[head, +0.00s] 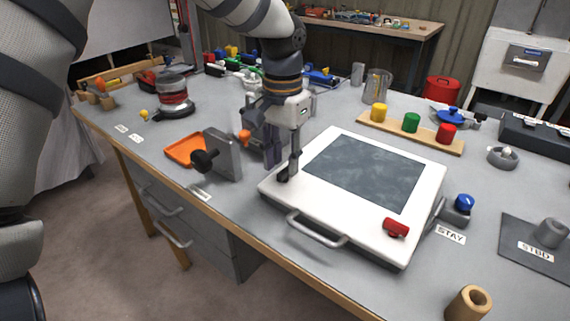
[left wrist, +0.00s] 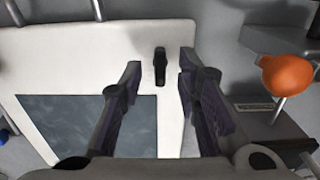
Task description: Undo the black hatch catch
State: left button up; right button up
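The white hatch (head: 320,222) with a dark window lies on the bench, a metal handle along its front edge. The black hatch catch (head: 284,176) is at its near left corner, partly hidden by a finger in the head view. In the left wrist view the black catch (left wrist: 160,67) stands upright in the picture between my fingers. My left gripper (head: 279,168) points down over that corner. Its fingers are apart on either side of the catch, with gaps showing. A red catch (head: 396,228) is at the hatch's near right corner. My right gripper is out of view.
A grey block with a black knob (head: 204,160) and an orange tray (head: 186,150) stand left of the hatch. A blue-knobbed piece (head: 463,204) is close on the right. A pegboard (head: 426,138) with coloured pegs lies behind. The bench front edge is close.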

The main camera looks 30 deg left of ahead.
pick_arm(q)
jog(key=shift+f, duration=0.9)
grip_shut()
